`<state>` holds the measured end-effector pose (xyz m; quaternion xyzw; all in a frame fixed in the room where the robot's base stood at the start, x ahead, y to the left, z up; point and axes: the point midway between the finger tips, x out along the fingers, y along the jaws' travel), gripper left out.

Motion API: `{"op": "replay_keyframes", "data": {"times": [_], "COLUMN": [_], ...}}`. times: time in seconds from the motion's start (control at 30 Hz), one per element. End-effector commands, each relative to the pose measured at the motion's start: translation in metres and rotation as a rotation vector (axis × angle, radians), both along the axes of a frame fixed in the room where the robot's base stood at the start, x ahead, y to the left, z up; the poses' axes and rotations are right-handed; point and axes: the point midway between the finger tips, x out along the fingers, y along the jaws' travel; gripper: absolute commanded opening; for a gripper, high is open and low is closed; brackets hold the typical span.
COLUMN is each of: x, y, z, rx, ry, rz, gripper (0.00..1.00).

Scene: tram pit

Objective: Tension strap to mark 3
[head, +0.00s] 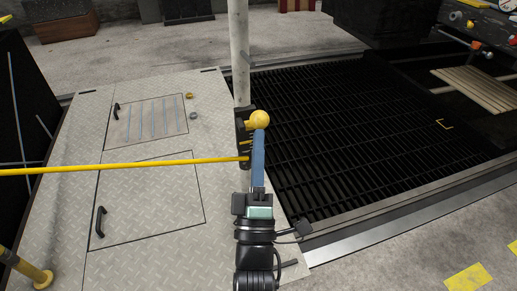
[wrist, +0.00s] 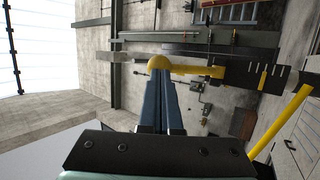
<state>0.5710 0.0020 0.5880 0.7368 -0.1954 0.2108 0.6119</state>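A yellow strap (head: 120,167) runs nearly level from the left edge to a dark bracket (head: 241,128) on an upright post. A lever with a yellow ball knob (head: 260,119) is at the bracket. In the wrist view the knob (wrist: 159,64) and its yellow bar show. A dark plate (wrist: 240,76) there has several pale marks and a yellow pointer (wrist: 262,78); which mark it matches is too small to tell. My gripper (head: 259,133) has blue fingers lying close together, seemingly shut, with their tips at the knob. The knob seems beyond the tips, not between them.
The grey post (head: 239,45) rises behind the bracket. A tread-plate floor (head: 70,225) with two handled hatches lies left. A dark grating (head: 350,130) over the pit lies right. A yellow post (head: 30,270) stands at lower left. A cluttered bench (head: 485,22) is at upper right.

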Motion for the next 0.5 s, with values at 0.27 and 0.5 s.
{"op": "replay_keyframes", "data": {"times": [0.27, 0.5], "x": [0.0000, 0.0007], "y": [-0.0002, -0.0001], "z": [0.0005, 0.0066], "rx": [0.000, -0.006], "ry": [0.000, 0.020], "rz": [0.000, -0.001], "gripper": [0.00, 0.00]}}
